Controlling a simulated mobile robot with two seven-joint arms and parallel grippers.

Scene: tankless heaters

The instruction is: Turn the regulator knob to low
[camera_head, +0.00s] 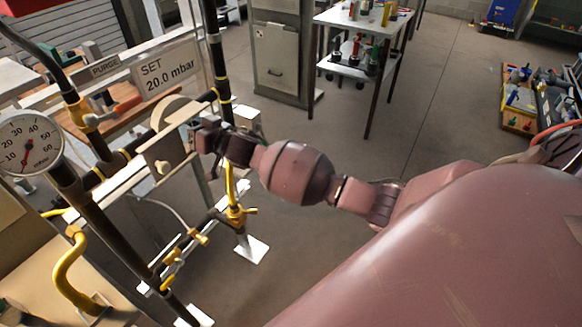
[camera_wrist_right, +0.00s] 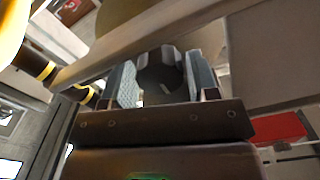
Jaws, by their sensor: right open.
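My right gripper (camera_head: 201,136) reaches in from the right to the front of the pipe rig in the head view. In the right wrist view its two pale fingers (camera_wrist_right: 163,84) are open, one on each side of a dark, faceted round knob (camera_wrist_right: 160,68). I cannot tell whether the fingers touch it. The regulator's round tan body (camera_head: 172,109) shows just behind the gripper in the head view, where the gripper hides the dark knob. The knob's setting cannot be read. My left gripper is not in view.
A pressure gauge (camera_head: 28,146) in mbar stands at the left. Open floor (camera_head: 330,240) lies to the right.

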